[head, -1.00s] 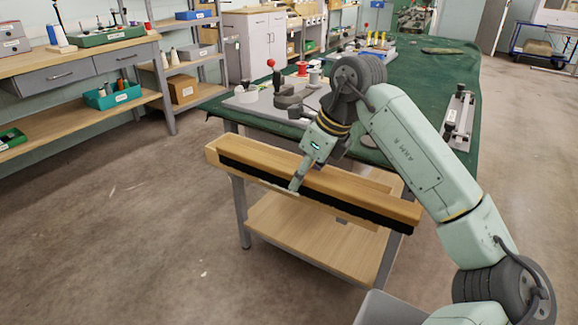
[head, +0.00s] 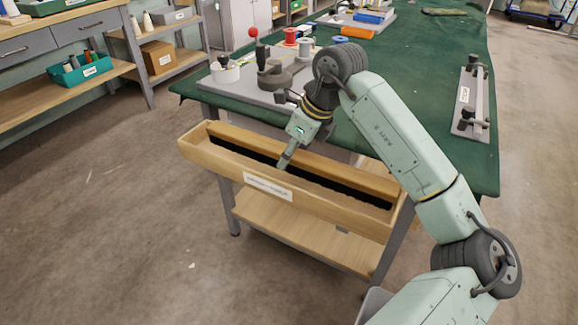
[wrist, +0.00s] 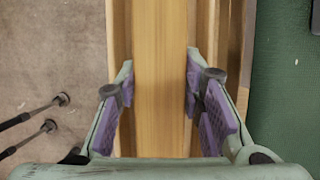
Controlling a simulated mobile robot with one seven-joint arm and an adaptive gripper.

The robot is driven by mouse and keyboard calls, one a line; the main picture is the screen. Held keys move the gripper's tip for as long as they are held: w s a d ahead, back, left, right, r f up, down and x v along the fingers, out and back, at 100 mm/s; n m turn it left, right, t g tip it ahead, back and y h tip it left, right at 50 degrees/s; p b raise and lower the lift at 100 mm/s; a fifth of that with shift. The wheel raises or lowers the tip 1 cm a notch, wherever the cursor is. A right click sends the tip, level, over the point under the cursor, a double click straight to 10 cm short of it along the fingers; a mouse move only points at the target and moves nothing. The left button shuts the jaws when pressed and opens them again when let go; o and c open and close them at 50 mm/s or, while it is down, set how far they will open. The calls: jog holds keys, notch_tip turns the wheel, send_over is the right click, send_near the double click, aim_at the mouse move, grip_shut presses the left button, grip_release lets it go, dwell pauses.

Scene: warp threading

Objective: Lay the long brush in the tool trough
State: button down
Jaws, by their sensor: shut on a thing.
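The long brush (head: 345,189) has a wooden back and a row of black bristles. In the head view it lies lengthwise within the open-topped wooden tool trough (head: 218,162), between its long walls. I cannot tell whether its bristles touch the trough floor. My gripper (head: 283,164) points down into the trough and is shut on the brush near its middle. In the wrist view, the brush's wooden back (wrist: 160,60) runs between the two purple finger pads, with the trough's walls on both sides. The trough has a white label on its front.
The trough runs along the near end of the green-covered table (head: 420,95). A grey board (head: 250,94) with spools, a red-knobbed lever and dark fittings stands behind it. A clamp-like bar (head: 468,100) lies at the right. A lower wooden shelf (head: 300,232) is below; the floor at left is clear.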

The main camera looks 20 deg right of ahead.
aim_at(291, 167)
jog(key=shift+f, duration=2.1)
jog(key=shift+f, duration=0.2)
jog(key=c, duration=1.4)
grip_release()
jog(key=shift+o, duration=0.2)
jog(key=shift+r, duration=0.1)
jog(key=shift+r, duration=0.15)
jog(key=v, duration=1.2)
